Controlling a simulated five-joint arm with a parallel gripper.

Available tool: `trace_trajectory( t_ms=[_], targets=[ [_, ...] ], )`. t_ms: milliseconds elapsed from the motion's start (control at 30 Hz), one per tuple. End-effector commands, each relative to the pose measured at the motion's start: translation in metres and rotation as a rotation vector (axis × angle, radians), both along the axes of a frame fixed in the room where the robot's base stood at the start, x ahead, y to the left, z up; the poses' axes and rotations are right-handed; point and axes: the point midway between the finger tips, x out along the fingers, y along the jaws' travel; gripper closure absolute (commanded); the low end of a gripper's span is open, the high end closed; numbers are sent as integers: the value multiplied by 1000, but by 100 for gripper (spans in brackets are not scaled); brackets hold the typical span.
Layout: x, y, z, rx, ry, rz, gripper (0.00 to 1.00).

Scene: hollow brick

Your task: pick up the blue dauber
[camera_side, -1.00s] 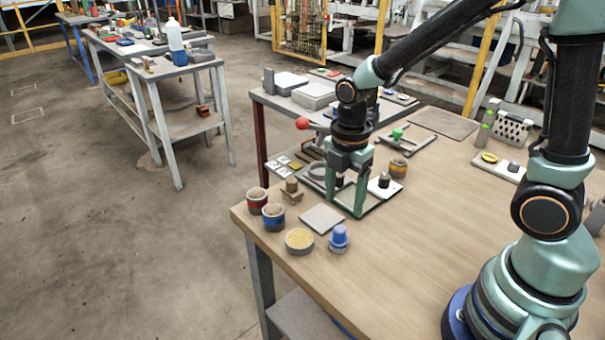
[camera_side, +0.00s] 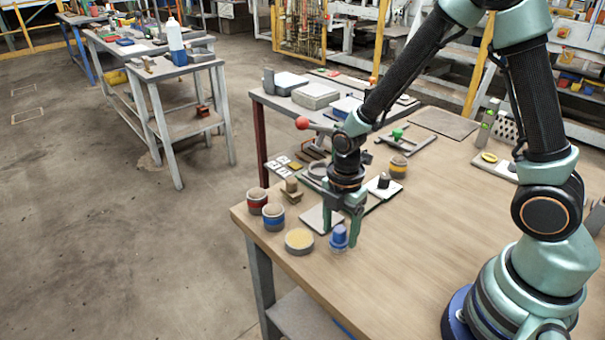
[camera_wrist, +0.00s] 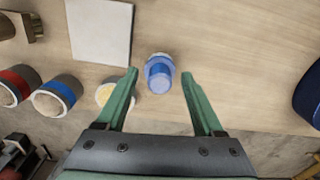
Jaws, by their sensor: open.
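The blue dauber (camera_side: 339,236) stands upright near the front edge of the wooden table in the side view. In the wrist view the blue dauber (camera_wrist: 159,73) lies between the lines of my two fingers, a little beyond their tips. My gripper (camera_side: 341,228) is open and empty, its fingers pointing down close by the dauber. In the wrist view my gripper (camera_wrist: 160,72) has one green finger on each side of the dauber, with a gap to each. Whether the tips are level with the dauber I cannot tell.
A pale square tile (camera_side: 318,217) lies just behind the dauber. A round yellow-filled tub (camera_side: 299,241), a blue-banded pot (camera_side: 273,217) and a red-banded pot (camera_side: 257,201) stand to its left along the table edge. The wooden tabletop (camera_side: 430,235) to the right is clear.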

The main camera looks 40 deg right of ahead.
Motion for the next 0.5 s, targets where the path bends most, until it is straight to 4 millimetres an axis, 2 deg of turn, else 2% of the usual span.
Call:
trace_trajectory(
  t_ms=[67,100,233,267,500],
  targets=[
    [0,0,0,0,-1,0,31],
    [0,0,0,0,-1,0,46],
    [0,0,0,0,-1,0,96],
    [0,0,0,0,-1,0,100],
    [0,0,1,0,-1,0,100]
  ],
)
